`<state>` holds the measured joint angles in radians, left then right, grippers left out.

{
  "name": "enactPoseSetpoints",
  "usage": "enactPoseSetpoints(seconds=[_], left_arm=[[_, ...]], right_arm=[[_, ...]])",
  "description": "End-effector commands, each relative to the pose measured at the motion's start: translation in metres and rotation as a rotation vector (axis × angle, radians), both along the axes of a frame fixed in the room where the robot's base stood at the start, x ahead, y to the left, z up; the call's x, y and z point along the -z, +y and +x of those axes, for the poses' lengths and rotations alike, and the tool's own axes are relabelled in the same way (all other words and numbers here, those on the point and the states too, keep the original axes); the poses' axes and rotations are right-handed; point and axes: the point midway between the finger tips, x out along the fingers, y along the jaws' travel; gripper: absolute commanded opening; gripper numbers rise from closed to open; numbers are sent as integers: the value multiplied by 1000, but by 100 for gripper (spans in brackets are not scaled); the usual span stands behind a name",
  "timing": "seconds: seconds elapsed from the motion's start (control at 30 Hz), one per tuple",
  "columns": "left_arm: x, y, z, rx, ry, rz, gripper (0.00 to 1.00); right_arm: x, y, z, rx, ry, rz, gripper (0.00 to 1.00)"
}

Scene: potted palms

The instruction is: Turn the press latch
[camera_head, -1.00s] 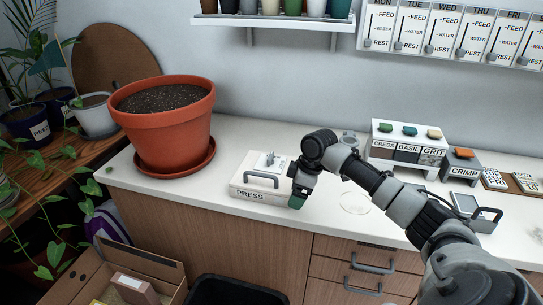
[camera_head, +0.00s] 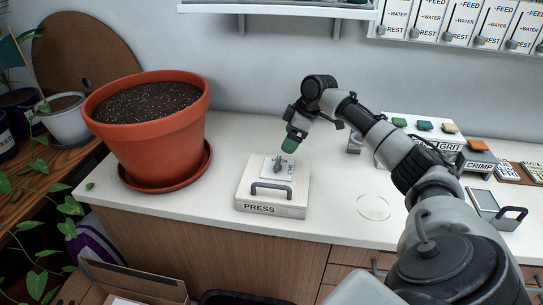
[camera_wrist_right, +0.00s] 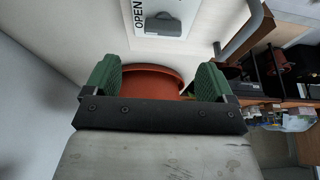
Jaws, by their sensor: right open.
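The press (camera_head: 246,208) is a cream box marked PRESS on the white counter, with a grey bar handle (camera_head: 271,187) in front. On its top is a white plate with a grey latch (camera_head: 278,165). In the right wrist view the latch (camera_wrist_right: 163,25) lies at the top, beside the word OPEN; the handle (camera_wrist_right: 240,35) is to its right. My right gripper (camera_head: 289,148), with green fingers, hangs just above the plate's back right part. In the wrist view its fingers (camera_wrist_right: 155,80) stand apart with nothing held, and the latch is outside them. My left gripper is not in view.
A large terracotta pot (camera_head: 150,135) of soil stands left of the press on a saucer (camera_head: 165,183). A clear round disc (camera_head: 374,207) lies to the right. The counter between is clear.

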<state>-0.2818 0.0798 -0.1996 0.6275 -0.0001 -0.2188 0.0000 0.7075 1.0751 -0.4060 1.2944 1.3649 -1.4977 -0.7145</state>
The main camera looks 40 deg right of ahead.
Motion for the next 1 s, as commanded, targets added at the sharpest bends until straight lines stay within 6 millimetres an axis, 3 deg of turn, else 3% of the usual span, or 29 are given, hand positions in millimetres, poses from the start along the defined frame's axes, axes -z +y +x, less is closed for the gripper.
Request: enactPoseSetpoints(seconds=[0.27,0.5,0.7,0.93,1.0], left_arm=[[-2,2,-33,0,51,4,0],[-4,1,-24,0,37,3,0],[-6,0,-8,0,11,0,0],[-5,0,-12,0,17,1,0],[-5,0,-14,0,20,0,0]], right_arm=[[48,13,15,-2,4,2,85],[81,22,26,-1,2,1,85],[91,24,29,-1,1,-1,85],[92,24,29,-1,1,-1,85],[91,24,29,-1,1,-2,76]])
